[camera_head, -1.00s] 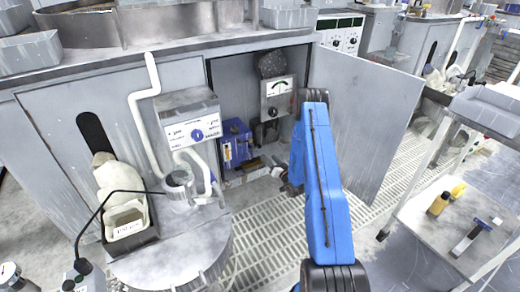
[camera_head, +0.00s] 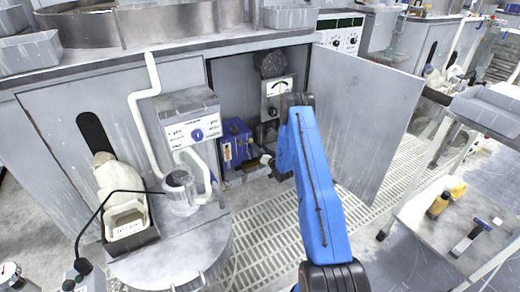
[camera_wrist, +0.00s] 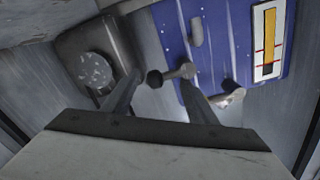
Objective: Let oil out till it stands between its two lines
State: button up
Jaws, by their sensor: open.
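The blue oil unit (camera_head: 236,140) sits inside the open cabinet, and its blue face (camera_wrist: 222,45) fills the upper right of the wrist view. Its white sight gauge (camera_wrist: 258,68) holds an orange column crossed by red lines. The wrist view seems inverted, and I cannot tell exactly where the oil level stands against the lines. A small grey bar-shaped handle (camera_wrist: 172,75) sticks out from the unit. My gripper (camera_wrist: 160,97) is open, its fingers on either side of the handle's near area; contact is not clear. In the head view my gripper (camera_head: 270,165) is at the cabinet opening.
A dark grey housing with a round cap (camera_wrist: 95,68) lies close to one finger. A metal fitting (camera_wrist: 229,98) is by the other. The cabinet door (camera_head: 360,110) stands open on the right. A dial box (camera_head: 278,97) hangs above the unit.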

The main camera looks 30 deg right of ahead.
jog(key=c, duration=1.1)
jog(key=n, duration=0.2)
jog(key=a+r+n, duration=0.1)
jog(key=n, duration=0.1)
jog(key=shift+s+r+n, duration=0.1)
jog(key=shift+r+n, duration=0.1)
jog(key=shift+n, duration=0.2)
jog(key=o, duration=1.1)
jog(key=shift+f, duration=0.1)
jog(key=shift+d+r, duration=0.1)
jog(key=shift+r, duration=0.1)
